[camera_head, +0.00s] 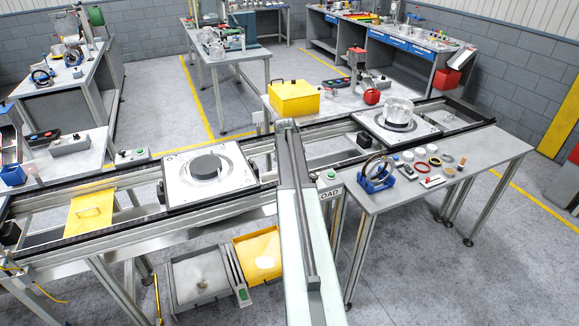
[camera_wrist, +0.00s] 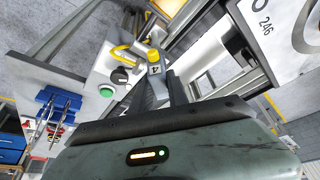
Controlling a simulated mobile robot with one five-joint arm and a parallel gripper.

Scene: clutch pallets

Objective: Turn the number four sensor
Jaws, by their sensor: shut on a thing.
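The number four sensor (camera_wrist: 154,58) shows in the wrist view as a small yellow-capped part with a white "4" label. My gripper (camera_wrist: 157,76) reaches up to it with its dark fingers, one on each side just below the label. The gripper is shut on the sensor. The fingers hide its lower part. In the head view my arm runs up the middle, and neither the fingertips nor the sensor can be made out.
A pallet marked 246 (camera_wrist: 284,35) is at upper right. The conveyor carries one pallet (camera_head: 240,176) left of my arm and another (camera_head: 428,127) to its right.

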